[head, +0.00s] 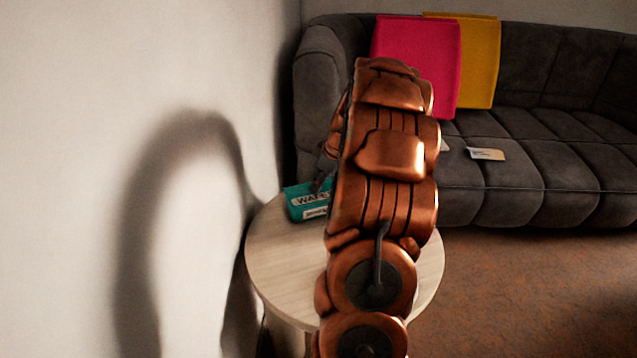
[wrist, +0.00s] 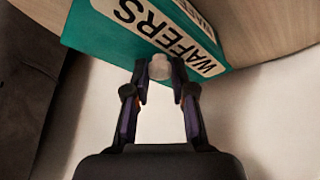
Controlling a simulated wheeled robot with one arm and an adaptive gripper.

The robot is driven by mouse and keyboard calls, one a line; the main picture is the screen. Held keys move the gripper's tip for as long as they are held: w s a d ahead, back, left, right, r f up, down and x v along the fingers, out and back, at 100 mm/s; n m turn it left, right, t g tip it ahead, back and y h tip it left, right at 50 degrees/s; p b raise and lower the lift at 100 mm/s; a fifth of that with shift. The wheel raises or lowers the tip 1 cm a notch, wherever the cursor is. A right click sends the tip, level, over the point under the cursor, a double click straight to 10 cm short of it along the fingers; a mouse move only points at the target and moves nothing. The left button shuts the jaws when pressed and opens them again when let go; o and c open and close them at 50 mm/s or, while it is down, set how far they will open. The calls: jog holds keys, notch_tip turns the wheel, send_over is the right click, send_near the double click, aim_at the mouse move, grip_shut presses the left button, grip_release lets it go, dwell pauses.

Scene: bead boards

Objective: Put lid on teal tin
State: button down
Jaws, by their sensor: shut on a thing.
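A teal box-shaped tin (head: 308,191) with a white "WAFERS" label stands on the far left of the round table, near the wall; my arm hides part of it. In the wrist view the teal tin (wrist: 88,31) fills the top, with its label close by the fingertips. My gripper (wrist: 159,70) is shut on a small pale round piece (wrist: 159,66), which looks like a knob, right at the tin's edge. Whether this piece belongs to a lid, and whether it touches the tin, I cannot tell. No separate lid shows clearly.
The pale round table (head: 285,262) is bare in front of the tin; my arm covers its middle. A white wall (head: 100,120) is close on the left. A grey sofa (head: 560,185) with pink (head: 415,60) and yellow (head: 480,60) cushions and a small card (head: 486,154) stands behind.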

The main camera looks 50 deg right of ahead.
jog(key=c, duration=0.9)
grip_release()
jog(key=o, duration=0.4)
jog(key=shift+r, duration=0.1)
jog(key=shift+r+p, duration=1.1)
jog(key=shift+r, duration=2.8)
grip_shut()
